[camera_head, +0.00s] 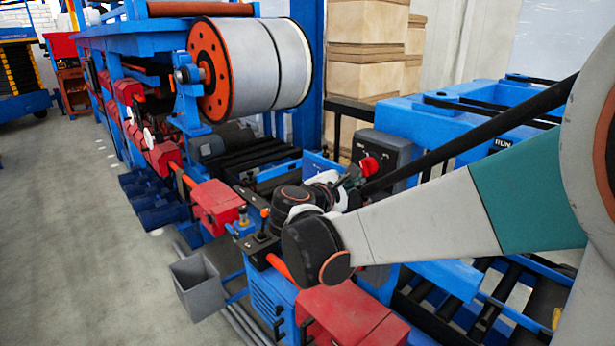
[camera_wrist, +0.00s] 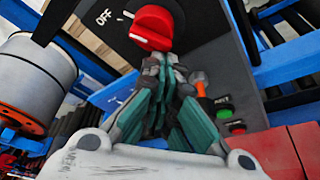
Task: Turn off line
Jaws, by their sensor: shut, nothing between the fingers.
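A red rotary knob (camera_wrist: 150,27) is on a dark control panel (camera_wrist: 205,62). A white "OFF" label (camera_wrist: 103,17) is at its upper left in the wrist view. A white mark on the knob's left end points toward that label. In the head view the red knob (camera_head: 369,167) is on the dark box beyond my gripper. My gripper (camera_wrist: 160,62) has its green and grey fingers shut and empty, with the tips just below the knob. I cannot tell whether they touch it. It also shows in the head view (camera_head: 353,178), partly hidden by my wrist.
An orange-topped lever (camera_wrist: 199,83), a green button (camera_wrist: 223,114) and a red button (camera_wrist: 237,127) are right of my fingers. A large grey roll (camera_head: 262,65) stands at the back. Red covers (camera_head: 352,313) lie below my arm. Clear floor (camera_head: 90,240) is at left.

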